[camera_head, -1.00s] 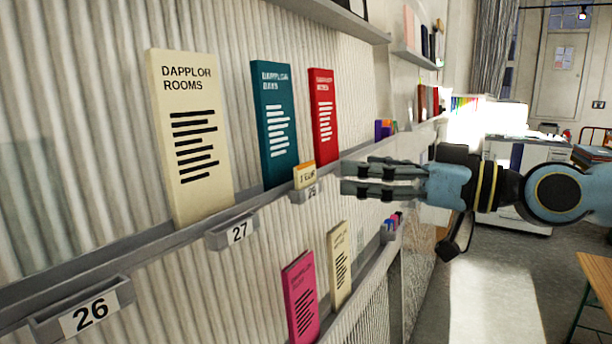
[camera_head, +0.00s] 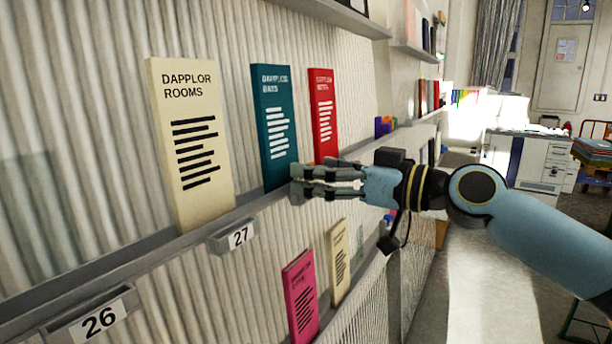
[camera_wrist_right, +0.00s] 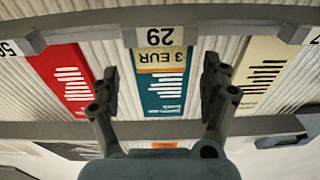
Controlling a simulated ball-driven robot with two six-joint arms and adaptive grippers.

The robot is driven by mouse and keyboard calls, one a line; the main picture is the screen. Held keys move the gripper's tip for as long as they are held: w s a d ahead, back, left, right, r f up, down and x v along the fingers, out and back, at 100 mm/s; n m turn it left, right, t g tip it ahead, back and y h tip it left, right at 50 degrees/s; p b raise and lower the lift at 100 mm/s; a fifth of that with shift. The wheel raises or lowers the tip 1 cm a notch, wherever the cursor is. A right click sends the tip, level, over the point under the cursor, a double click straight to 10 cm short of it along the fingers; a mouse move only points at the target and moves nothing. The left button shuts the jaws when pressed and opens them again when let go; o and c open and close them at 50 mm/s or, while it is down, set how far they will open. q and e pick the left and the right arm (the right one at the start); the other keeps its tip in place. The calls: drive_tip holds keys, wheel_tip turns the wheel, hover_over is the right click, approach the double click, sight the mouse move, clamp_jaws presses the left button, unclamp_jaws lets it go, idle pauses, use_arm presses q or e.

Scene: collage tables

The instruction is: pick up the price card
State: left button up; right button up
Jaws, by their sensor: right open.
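The price card (camera_wrist_right: 162,58), an orange-and-cream card reading 3 EUR, shows upside down in the right wrist view. It stands in front of a teal booklet (camera_wrist_right: 160,92), at a numbered shelf label (camera_wrist_right: 160,37). In the head view the card is hidden behind my right gripper (camera_head: 297,182). That gripper is open and empty, and its fingers point left at the shelf, just right of the teal booklet (camera_head: 272,125). In the wrist view its fingers (camera_wrist_right: 160,80) lie on either side of the card, apart from it. My left gripper is not in view.
A cream booklet (camera_head: 190,140) and a red booklet (camera_head: 322,115) stand on the same shelf, either side of the teal one. A pink booklet (camera_head: 301,297) and another cream one (camera_head: 340,262) stand on the shelf below.

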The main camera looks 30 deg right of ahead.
drive_tip(key=shift+p+x, duration=0.4)
drive_tip(key=shift+x, duration=1.1)
drive_tip(key=shift+s, duration=0.1)
drive_tip(key=shift+c, duration=0.2)
drive_tip(key=c, duration=0.9)
